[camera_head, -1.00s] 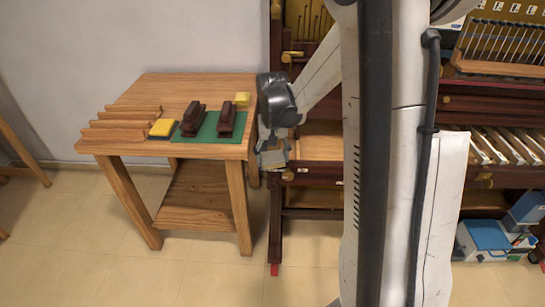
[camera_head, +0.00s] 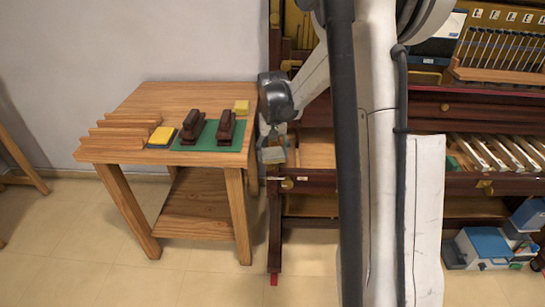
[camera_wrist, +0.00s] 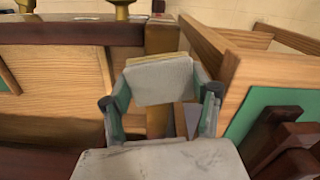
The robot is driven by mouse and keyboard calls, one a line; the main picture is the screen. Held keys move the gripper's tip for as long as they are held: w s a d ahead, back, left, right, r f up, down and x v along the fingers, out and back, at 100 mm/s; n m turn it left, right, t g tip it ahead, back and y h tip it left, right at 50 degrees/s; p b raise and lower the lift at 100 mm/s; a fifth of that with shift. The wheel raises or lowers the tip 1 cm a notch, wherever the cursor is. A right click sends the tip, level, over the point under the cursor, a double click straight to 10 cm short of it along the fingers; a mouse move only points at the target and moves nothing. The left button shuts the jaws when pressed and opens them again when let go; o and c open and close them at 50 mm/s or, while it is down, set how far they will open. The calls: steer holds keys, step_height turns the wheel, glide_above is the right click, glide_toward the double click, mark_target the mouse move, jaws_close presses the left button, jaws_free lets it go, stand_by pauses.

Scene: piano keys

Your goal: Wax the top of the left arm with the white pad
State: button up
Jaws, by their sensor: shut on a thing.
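My gripper (camera_wrist: 163,100) is shut on the white pad (camera_wrist: 160,82), a pale grey-white slab with a yellowish edge, held between both fingers. In the head view my gripper (camera_head: 271,140) and the pad (camera_head: 273,156) are between the wooden table and the piano's left end. The left arm of the piano appears to be the dark red-brown wood (camera_head: 284,168) there, partly hidden by my wrist. In the wrist view dark wood (camera_wrist: 70,32) lies beyond the pad. I cannot tell whether the pad touches any wood.
The wooden table (camera_head: 150,98) stands close on the left. It holds a green mat (camera_head: 212,146) with two dark brown blocks (camera_head: 192,122), yellow pads (camera_head: 162,136) and wooden strips (camera_head: 120,141). Keys (camera_head: 500,152) and a blue-white box (camera_head: 482,247) are at right.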

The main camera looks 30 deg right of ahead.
mark_target(274, 143)
steer(key=shift+w+d+f, duration=0.1)
steer(key=shift+w+d, duration=0.6)
steer(key=shift+w, duration=0.35)
steer(key=shift+w+d+r, duration=0.1)
steer(key=shift+w+d, duration=0.6)
steer(key=shift+w, duration=0.3)
steer(key=shift+w+d+f, duration=0.1)
steer(key=shift+w+d, duration=0.6)
steer(key=shift+w, duration=0.35)
steer(key=shift+w+d, duration=0.7)
steer(key=shift+w, duration=0.35)
steer(key=shift+w+d, duration=0.7)
steer(key=shift+w, duration=0.3)
steer(key=shift+w+d+r, duration=0.2)
steer(key=shift+w+r, duration=0.05)
steer(key=shift+r, duration=0.05)
steer(key=shift+s+a+f, duration=0.25)
steer(key=shift+s+a, duration=0.05)
steer(key=shift+s, duration=0.1)
steer(key=shift+s+a+f+b, duration=0.1)
steer(key=shift+s+a+b, duration=0.05)
steer(key=shift+s+a, duration=0.4)
steer(key=shift+s+a+b, duration=0.15)
steer(key=shift+s+a, duration=0.15)
steer(key=shift+s, duration=0.4)
